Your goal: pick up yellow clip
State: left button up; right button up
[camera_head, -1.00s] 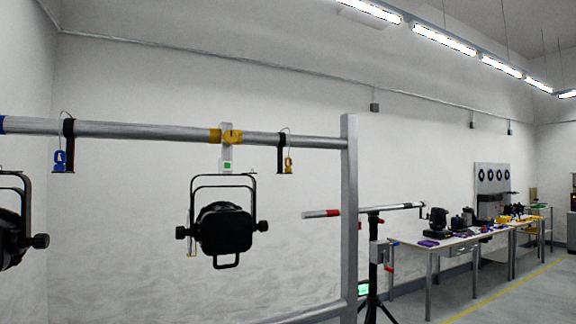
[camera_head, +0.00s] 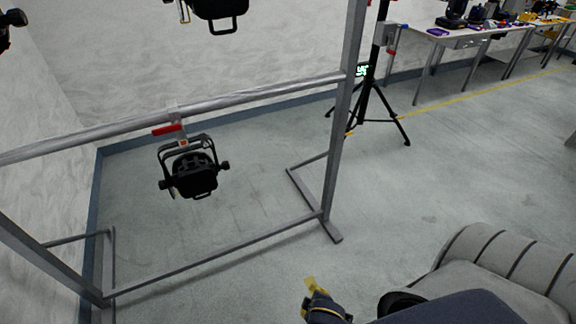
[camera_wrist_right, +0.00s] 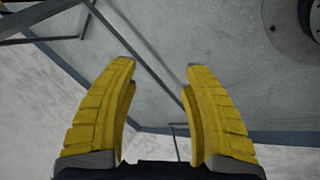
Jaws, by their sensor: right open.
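No yellow clip shows in either current view. My right gripper (camera_head: 311,284) is at the bottom of the head view, small and partly cut off by the lower edge. It has yellow fingers. In the right wrist view its two ridged yellow fingers (camera_wrist_right: 159,66) stand wide apart with nothing between them. Grey floor and frame bars show beyond them. My left gripper is in neither view.
A metal frame stands ahead; its middle rail (camera_head: 250,96) carries a black par can (camera_head: 193,178) on a red-handled clamp (camera_head: 167,130). A black tripod (camera_head: 368,105) stands behind its right post (camera_head: 341,120). Tables (camera_head: 455,36) are at upper right. Floor (camera_head: 410,190) at right is clear.

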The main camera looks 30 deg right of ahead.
jog(key=w+d+r+m+t+h, duration=0.1)
jog(key=w+d+r+m+h, duration=0.15)
jog(key=w+d+r, duration=0.95)
jog(key=w+d+r+m+t+h, duration=0.1)
jog(key=w+d+r+m, duration=0.15)
jog(key=w+r, duration=1.8)
jog(key=w+d+r+m+t+h, duration=0.1)
jog(key=w+d+r+m, duration=0.4)
jog(key=r, duration=2.1)
jog(key=w+d+r+t+y, duration=0.1)
jog(key=w+r, duration=0.1)
jog(key=r, duration=1.1)
jog(key=w+d+r+t+y, duration=0.1)
jog(key=w+r, duration=0.1)
jog(key=r, duration=1)
jog(key=s+a+r+n+t+y, duration=0.1)
jog(key=s+r, duration=0.2)
jog(key=r, duration=0.6)
jog(key=s+r+t+y, duration=0.1)
jog(key=s+r, duration=0.2)
jog(key=r, duration=0.6)
jog(key=s+a+r+n+t+y, duration=0.1)
jog(key=s+r, duration=0.2)
jog(key=r, duration=0.6)
jog(key=x, duration=1.7)
jog(key=shift+w+a, duration=0.35)
jog(key=shift+o, duration=0.2)
